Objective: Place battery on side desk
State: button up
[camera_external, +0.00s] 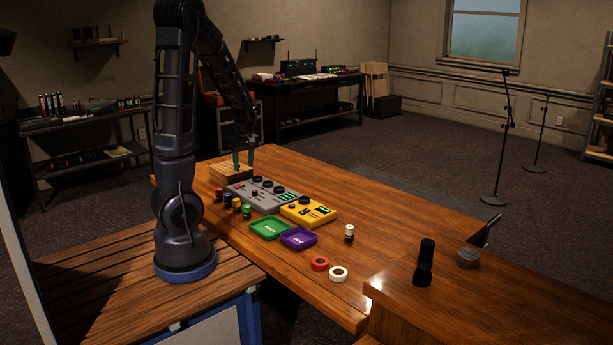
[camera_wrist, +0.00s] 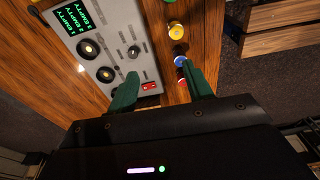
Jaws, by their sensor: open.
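My gripper (camera_external: 243,164) is open and empty, pointing down at the far left of the wooden desk (camera_external: 385,240), by the grey mixer. In the wrist view its two green fingertips (camera_wrist: 162,80) are apart, with nothing held between them. A small upright cylinder with a white top and dark lower part (camera_external: 349,233) stands on the desk, right of the trays; it may be the battery, but I cannot be sure. It is well away from my gripper and not in the wrist view. A wooden surface at the lower right (camera_external: 390,285) may be the side desk.
The grey mixer (camera_external: 262,192), yellow device (camera_external: 308,211), several small coloured cylinders (camera_external: 237,205), green tray (camera_external: 270,228), purple tray (camera_external: 298,238) and tape rolls (camera_external: 338,274) crowd the desk's left side. A black flashlight (camera_external: 424,264) stands at the right.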

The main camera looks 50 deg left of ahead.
jog(key=s+d+r+m+t, duration=0.2)
jog(key=s+d+r+m, duration=0.5)
jog(key=d+r+m, duration=0.2)
jog(key=s+d+r+m+t+h, duration=0.1)
jog(key=s+d+r+m+t, duration=0.1)
jog(key=s+d+r+m, duration=0.5)
jog(key=d+r+m, duration=0.1)
jog(key=d+r, duration=0.1)
jog(key=d, duration=0.4)
jog(key=shift+s+r+m+t, duration=0.25)
jog(key=shift+r+m+t, duration=0.05)
jog(key=shift+r+m, duration=0.1)
